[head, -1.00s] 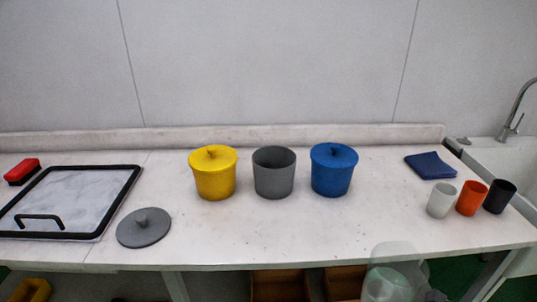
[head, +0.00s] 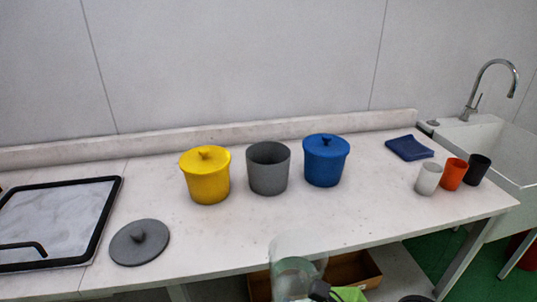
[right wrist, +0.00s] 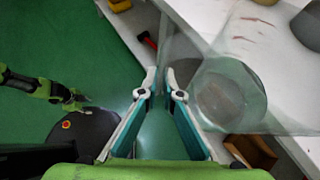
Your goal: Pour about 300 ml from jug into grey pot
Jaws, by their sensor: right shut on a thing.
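The grey pot (head: 268,170) stands open on the table between the yellow and blue pots. Its grey lid (head: 140,242) lies on the table at the front left. The transparent jug (head: 297,262) is upright at the table's front edge, low in the head view, and also shows in the right wrist view (right wrist: 228,95). Some pale content shows low in it; its level is unclear. My right gripper (right wrist: 166,78) is shut on the jug at its near side; the gripped part is hard to see. My left gripper (right wrist: 73,100) shows small in the right wrist view, its jaws unclear.
Lidded yellow (head: 205,178) and blue (head: 325,162) pots flank the grey pot closely. White (head: 428,178), orange (head: 452,174) and black (head: 476,170) cups, a blue cloth (head: 409,148) and a sink (head: 490,142) are right. A black-framed tray (head: 118,200) is left. The table's front middle is clear.

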